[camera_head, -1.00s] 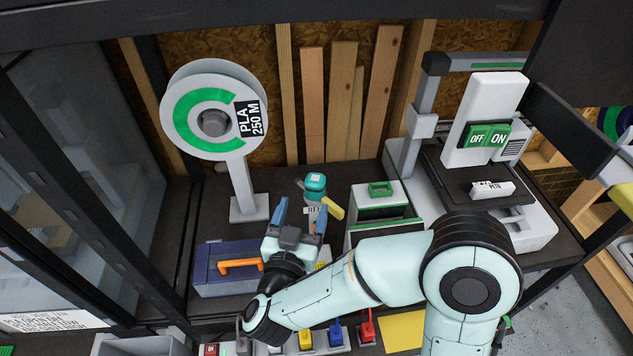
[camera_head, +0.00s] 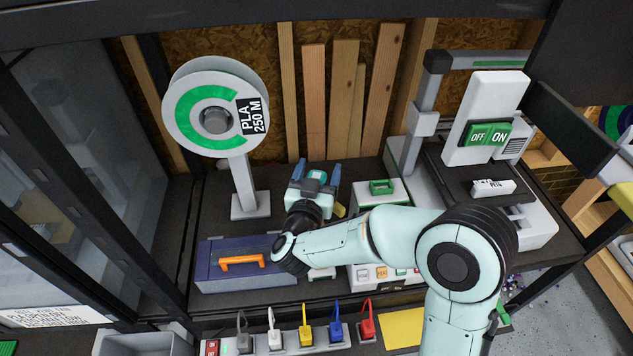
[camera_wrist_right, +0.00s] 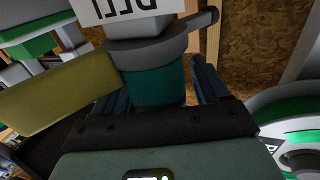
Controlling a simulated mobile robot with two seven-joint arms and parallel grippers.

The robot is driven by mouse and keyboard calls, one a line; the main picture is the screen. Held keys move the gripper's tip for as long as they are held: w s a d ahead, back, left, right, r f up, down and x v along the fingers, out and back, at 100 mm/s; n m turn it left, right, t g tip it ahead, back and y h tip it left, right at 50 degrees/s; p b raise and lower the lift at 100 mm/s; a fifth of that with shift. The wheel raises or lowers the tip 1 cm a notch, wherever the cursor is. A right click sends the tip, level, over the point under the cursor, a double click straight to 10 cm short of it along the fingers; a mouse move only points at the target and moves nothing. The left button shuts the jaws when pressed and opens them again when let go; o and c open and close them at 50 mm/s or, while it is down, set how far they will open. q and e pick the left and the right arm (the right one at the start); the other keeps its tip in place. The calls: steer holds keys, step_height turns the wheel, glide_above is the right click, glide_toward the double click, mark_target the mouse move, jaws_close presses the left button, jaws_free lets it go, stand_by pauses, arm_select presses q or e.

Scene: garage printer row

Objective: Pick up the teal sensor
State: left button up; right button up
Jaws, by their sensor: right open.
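The teal sensor (camera_head: 316,175) stands on the bench shelf, mostly hidden by my right gripper, with its teal top showing. In the right wrist view its teal body (camera_wrist_right: 157,86) has a grey collar and a white label whose lettering is partly cut off. My right gripper (camera_head: 316,170) is open, its blue fingers on either side of the sensor. The right wrist view also shows the fingers (camera_wrist_right: 160,92) flanking the teal body; whether they touch it I cannot tell. My left gripper is not in view.
A yellow piece (camera_wrist_right: 60,95) sticks out beside the sensor. A spool stand (camera_head: 249,206) is at left, a navy case (camera_head: 220,270) with an orange handle in front. A green-and-white box (camera_head: 381,190) and a printer (camera_head: 525,225) stand right.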

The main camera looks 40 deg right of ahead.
mark_target(318, 170)
steer(key=c, duration=1.1)
steer(key=shift+o, duration=0.2)
step_height(318, 170, up, 20)
steer(key=p, duration=0.4)
